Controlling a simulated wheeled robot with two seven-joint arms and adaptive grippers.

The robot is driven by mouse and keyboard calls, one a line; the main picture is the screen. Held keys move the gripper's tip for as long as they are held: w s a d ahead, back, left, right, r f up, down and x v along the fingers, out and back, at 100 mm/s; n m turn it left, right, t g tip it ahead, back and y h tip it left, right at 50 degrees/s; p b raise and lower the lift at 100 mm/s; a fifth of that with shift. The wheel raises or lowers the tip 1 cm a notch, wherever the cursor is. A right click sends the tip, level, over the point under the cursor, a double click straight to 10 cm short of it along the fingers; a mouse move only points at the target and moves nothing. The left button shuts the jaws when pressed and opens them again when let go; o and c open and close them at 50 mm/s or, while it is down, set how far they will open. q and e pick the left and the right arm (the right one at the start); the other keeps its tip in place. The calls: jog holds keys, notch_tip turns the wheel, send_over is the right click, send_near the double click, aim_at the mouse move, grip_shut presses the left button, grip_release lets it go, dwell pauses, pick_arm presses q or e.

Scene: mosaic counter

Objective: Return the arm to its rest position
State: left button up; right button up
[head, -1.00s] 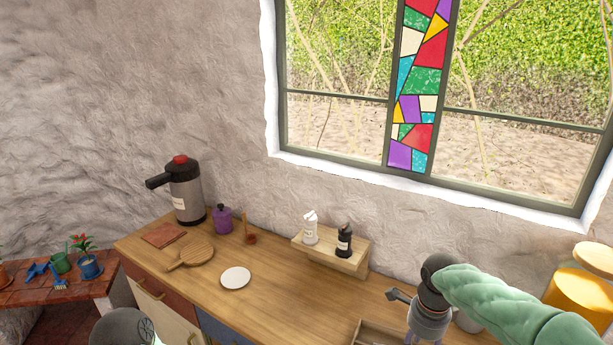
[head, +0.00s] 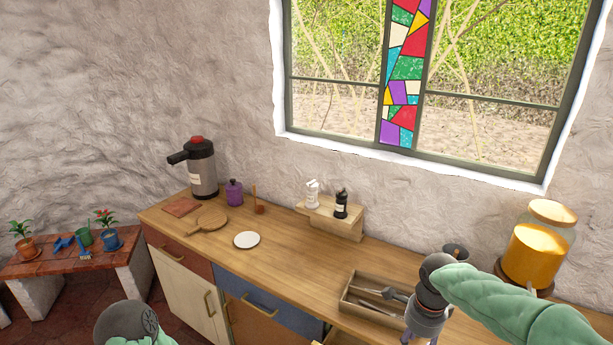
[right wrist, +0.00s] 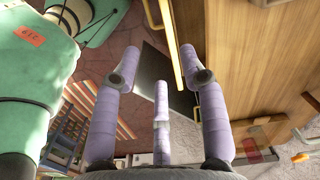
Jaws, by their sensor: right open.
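My right arm in its green sleeve comes in from the right in the head view. Its grey wrist points down, and the right gripper (head: 421,337) is cut off by the bottom edge. In the right wrist view the purple fingers of the right gripper (right wrist: 160,68) are spread open with nothing between them. Cabinet fronts with a yellow handle (right wrist: 168,42) lie behind the fingers; I cannot tell how close. A rounded grey part of my left arm shows at the bottom left of the head view. My left gripper is out of view.
The wooden cutlery tray (head: 347,304) and an orange jar (head: 538,256) are close to my right arm. A small wooden shelf (head: 335,222) with two bottles, a white plate (head: 246,240), a round board (head: 212,219) and a flask (head: 202,172) stand along the counter (head: 300,262).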

jog(key=s+a+f+n+y, duration=0.2)
jog(key=a+f+n, duration=0.3)
jog(key=f, duration=0.6)
jog(key=s+a+f+n+y, duration=0.15)
jog(key=a+f+n, duration=0.4)
jog(key=f, duration=0.55)
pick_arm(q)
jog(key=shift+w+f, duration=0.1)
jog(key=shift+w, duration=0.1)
pick_arm(e)
jog(key=s+a+f+n, duration=0.5)
jog(key=s+f+n, duration=0.2)
jog(key=s+f, duration=0.4)
jog(key=shift+s+f+n, duration=0.25)
jog(key=shift+s+n, duration=0.1)
jog(key=shift+s, duration=0.85)
